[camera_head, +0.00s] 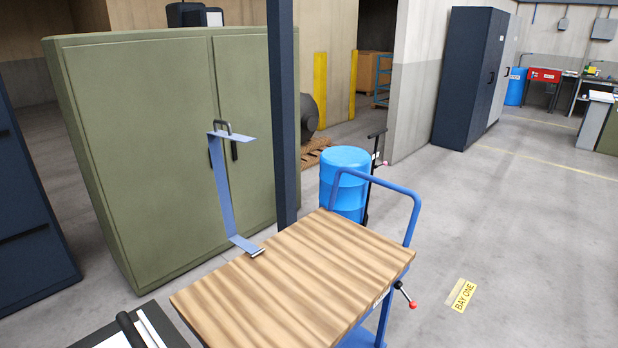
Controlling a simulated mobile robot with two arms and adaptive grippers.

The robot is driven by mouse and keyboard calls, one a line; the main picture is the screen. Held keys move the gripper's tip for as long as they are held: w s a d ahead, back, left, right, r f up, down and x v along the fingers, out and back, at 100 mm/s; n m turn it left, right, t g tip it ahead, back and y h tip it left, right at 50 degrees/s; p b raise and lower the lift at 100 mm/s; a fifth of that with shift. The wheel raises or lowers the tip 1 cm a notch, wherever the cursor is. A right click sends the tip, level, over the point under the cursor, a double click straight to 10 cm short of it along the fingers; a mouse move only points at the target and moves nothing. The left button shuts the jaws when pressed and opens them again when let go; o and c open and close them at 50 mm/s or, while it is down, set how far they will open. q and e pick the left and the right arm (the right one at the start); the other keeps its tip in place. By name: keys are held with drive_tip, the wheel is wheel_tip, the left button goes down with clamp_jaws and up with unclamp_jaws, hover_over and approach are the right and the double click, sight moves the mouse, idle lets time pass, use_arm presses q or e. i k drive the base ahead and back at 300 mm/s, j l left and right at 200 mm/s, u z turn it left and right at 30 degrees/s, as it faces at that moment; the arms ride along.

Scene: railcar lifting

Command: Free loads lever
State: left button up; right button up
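A lever (405,294) with a red ball knob sticks out from the right side of a cart, below its wooden top (300,280). A thin blue C-shaped hook (225,190) with a dark loop on its upper arm stands upright at the cart's back left. Its lower arm reaches over the edge of the wooden top; I cannot tell whether it touches it. Neither of my grippers can be made out in this view.
The cart has a blue push handle (410,210). A blue drum (343,183) and a dark post (283,110) stand behind it. A green cabinet (140,150) stands at left. The floor (530,230) at right is clear, with a yellow BAY ONE sign (461,295).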

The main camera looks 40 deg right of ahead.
sight(398, 285)
drive_tip(key=z, duration=2.15)
